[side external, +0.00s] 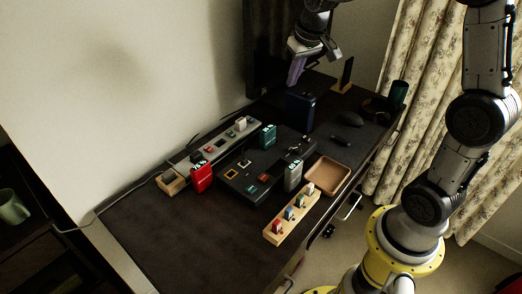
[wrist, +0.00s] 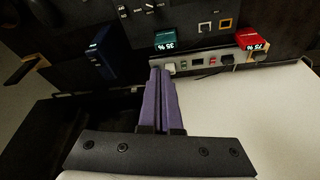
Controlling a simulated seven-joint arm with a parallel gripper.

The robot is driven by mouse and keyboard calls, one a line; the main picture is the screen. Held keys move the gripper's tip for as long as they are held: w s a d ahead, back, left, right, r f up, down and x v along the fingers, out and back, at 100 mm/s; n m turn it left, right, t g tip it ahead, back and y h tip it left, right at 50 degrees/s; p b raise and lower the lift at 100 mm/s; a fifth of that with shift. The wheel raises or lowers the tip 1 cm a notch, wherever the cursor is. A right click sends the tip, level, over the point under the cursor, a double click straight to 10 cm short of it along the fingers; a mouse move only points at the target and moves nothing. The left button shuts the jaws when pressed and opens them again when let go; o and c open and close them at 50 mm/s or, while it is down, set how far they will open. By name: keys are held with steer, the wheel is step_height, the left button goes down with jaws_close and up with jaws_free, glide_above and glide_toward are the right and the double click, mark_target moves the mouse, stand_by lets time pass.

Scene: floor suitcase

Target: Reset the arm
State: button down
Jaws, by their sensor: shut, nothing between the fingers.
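My gripper (side external: 296,72) has purple fingers and hangs above the far end of the dark desk, in front of the black monitor area. In the wrist view the two purple fingers of my gripper (wrist: 160,72) are pressed together with nothing between them. Nothing touches the fingers in either view. My arm rises out of the top of the side view, so its middle part is hidden.
The dark desk (side external: 150,235) holds a grey panel (side external: 225,142), a black panel (side external: 240,185), a red block (side external: 201,178), a teal block (side external: 268,136), a dark blue box (side external: 300,110), a wooden rack (side external: 275,235) and a tan tray (side external: 328,176). The desk's near left part is clear.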

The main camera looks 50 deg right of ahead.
steer(key=s+a+r+n+t, duration=0.2)
steer(key=s+a+r, duration=0.65)
steer(key=s, duration=0.35)
steer(key=s+a+f, duration=0.1)
steer(key=s+f, duration=0.2)
steer(key=s, duration=0.3)
steer(key=s+a+f+n+y, duration=0.1)
steer(key=s+a+f, duration=0.1)
steer(key=s, duration=0.4)
steer(key=shift+f, duration=0.8)
